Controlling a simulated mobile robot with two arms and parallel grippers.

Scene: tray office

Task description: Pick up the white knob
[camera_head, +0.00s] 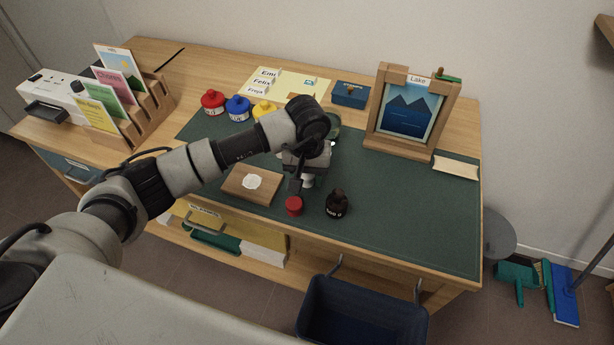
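My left gripper (303,180) points down over the green desk mat (400,215), right of a wooden block (238,190). A small whitish piece (309,181) shows beside the dark finger. It may be the white knob, but the gripper covers most of it. I cannot tell whether the fingers are closed on it or only around it. A white, roundish flat patch (252,182) lies on the wooden block. My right gripper is not in view.
A red-topped item (294,206) and a dark bottle (337,204) stand close in front of the gripper. A framed lake picture (408,112) stands right.

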